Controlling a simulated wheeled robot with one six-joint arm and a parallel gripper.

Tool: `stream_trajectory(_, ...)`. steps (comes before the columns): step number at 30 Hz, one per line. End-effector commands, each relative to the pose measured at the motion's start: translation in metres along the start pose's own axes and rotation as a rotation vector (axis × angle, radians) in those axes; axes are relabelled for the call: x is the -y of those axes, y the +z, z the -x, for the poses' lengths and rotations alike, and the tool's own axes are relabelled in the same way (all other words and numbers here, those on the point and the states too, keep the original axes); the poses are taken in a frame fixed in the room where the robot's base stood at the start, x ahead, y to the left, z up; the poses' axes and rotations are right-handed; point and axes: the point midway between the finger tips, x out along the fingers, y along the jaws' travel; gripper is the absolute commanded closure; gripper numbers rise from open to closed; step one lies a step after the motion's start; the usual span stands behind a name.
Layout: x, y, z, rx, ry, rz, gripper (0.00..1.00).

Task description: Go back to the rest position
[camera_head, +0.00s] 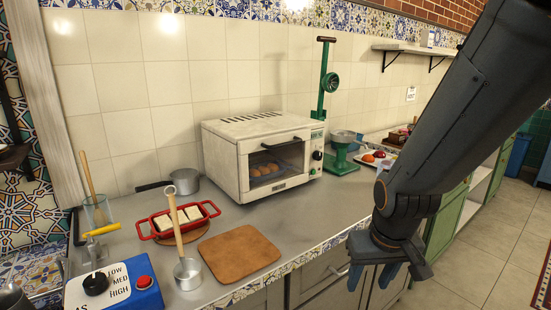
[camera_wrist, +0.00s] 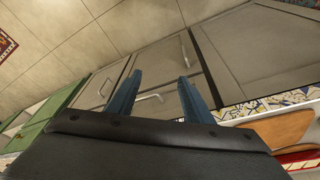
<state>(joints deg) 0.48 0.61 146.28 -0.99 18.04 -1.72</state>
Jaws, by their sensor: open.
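My gripper (camera_head: 389,279) hangs at the lower right of the head view, at the end of my dark arm. It is in front of the counter's edge and beside the grey cabinet doors (camera_head: 315,287). In the wrist view my gripper (camera_wrist: 160,82) has its two blue fingers spread apart with nothing between them. Behind the fingers are cabinet fronts with handles (camera_wrist: 150,98) and the tiled floor (camera_wrist: 60,45).
Open floor (camera_head: 490,250) lies at right.

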Motion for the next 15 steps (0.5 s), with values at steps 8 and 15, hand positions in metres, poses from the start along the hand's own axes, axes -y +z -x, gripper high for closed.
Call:
stream_trajectory(8,0.009,0.062,0.025,0.239,-0.016,-0.048,0.53)
stream_trajectory(15,0.009,0.069,0.027,0.265,-0.016,-0.047,0.53)
